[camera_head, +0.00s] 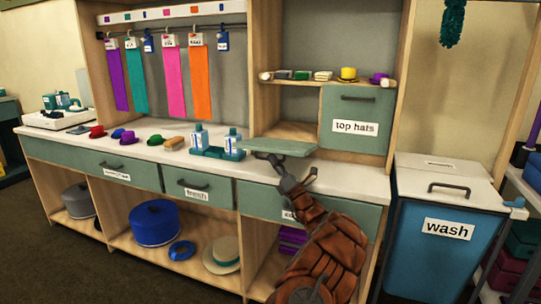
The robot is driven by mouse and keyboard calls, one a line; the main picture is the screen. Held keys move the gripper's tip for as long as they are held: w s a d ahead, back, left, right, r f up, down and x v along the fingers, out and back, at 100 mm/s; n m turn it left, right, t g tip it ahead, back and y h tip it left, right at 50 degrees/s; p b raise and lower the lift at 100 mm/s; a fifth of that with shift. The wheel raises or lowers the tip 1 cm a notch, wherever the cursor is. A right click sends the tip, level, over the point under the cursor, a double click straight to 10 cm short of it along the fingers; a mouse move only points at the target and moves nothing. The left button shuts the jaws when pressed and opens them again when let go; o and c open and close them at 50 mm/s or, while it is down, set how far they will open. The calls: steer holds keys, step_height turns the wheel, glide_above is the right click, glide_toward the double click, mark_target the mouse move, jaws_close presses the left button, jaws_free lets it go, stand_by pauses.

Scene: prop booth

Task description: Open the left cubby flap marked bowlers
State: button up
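A green-grey flap (280,147) lies folded down, nearly level, above the counter at the left cubby, beside the shut flap marked "top hats" (356,118). No "bowlers" label shows on the visible face of the lowered flap.
Bottles in a teal tray (217,152) stand left of the flap on the white counter (120,147). Small coloured hats (129,137) lie further left. A blue "wash" bin (447,232) stands at the right. Drawers (198,187) line the counter front.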

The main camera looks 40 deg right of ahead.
steer(key=v, duration=0.8)
steer(key=shift+s+r, duration=0.2)
steer(key=shift+s, duration=0.1)
